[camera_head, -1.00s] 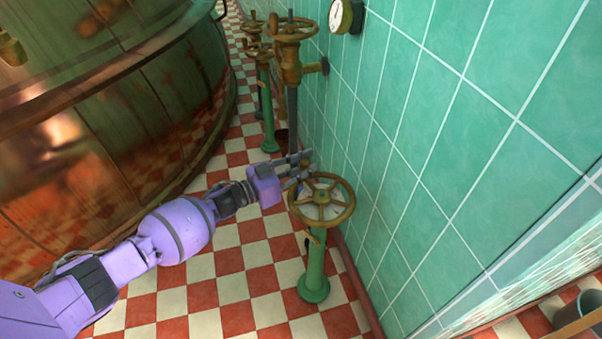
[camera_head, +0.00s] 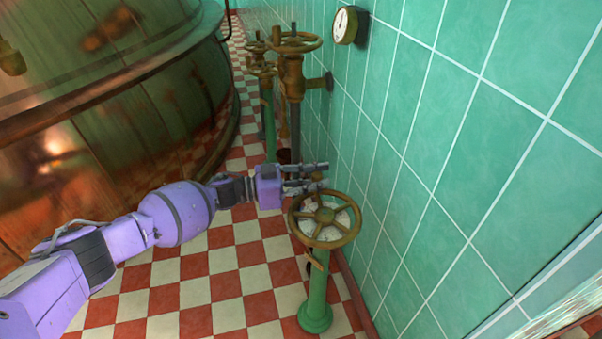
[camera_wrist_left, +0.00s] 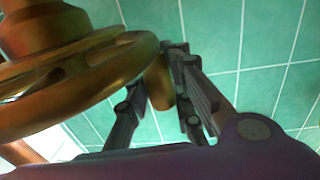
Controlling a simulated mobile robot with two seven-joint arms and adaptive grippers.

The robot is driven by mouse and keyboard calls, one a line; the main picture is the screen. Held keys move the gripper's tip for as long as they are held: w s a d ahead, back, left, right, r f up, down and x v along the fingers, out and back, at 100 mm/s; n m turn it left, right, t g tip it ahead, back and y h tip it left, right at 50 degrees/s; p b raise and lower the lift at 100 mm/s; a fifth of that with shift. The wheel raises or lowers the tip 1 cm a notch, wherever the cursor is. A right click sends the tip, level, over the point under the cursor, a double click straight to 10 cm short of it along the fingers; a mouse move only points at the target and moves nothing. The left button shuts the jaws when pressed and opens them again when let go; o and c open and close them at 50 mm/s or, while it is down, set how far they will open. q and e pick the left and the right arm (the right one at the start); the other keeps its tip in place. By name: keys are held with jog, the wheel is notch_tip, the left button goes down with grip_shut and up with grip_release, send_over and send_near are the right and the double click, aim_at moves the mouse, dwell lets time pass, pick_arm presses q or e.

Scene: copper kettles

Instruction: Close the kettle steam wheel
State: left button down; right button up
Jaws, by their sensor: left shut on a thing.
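The steam wheel (camera_head: 347,233) is a worn brass handwheel with spokes, on top of a green floor pillar (camera_head: 317,290) beside the tiled wall. In the left wrist view its rim (camera_wrist_left: 100,85) fills the left side. A brass handle peg (camera_wrist_left: 160,88) stands at the rim between my fingers. My left gripper (camera_head: 312,178) is at the far edge of the wheel, its fingers closed around the peg. The fingers also show in the left wrist view (camera_wrist_left: 158,100). The exact finger contact is partly hidden. My right gripper is not in view.
A large copper kettle (camera_head: 110,130) fills the left side. More brass valve wheels (camera_head: 295,43) on pipes stand behind, near the wall. A round gauge (camera_head: 345,25) is on the green tiled wall (camera_head: 450,150), close on the right. The checkered floor (camera_head: 230,275) is open between kettle and pillar.

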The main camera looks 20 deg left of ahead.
pick_arm(q)
jog(key=c, duration=1.6)
grip_release()
jog(key=shift+o, duration=0.2)
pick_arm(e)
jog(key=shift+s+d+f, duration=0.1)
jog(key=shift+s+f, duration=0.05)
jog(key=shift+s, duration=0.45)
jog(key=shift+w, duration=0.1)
pick_arm(q)
jog(key=shift+s+a, duration=0.1)
jog(key=shift+a, duration=0.15)
jog(key=v, duration=1.1)
jog(key=shift+s+a, duration=0.15)
jog(key=shift+a, duration=0.05)
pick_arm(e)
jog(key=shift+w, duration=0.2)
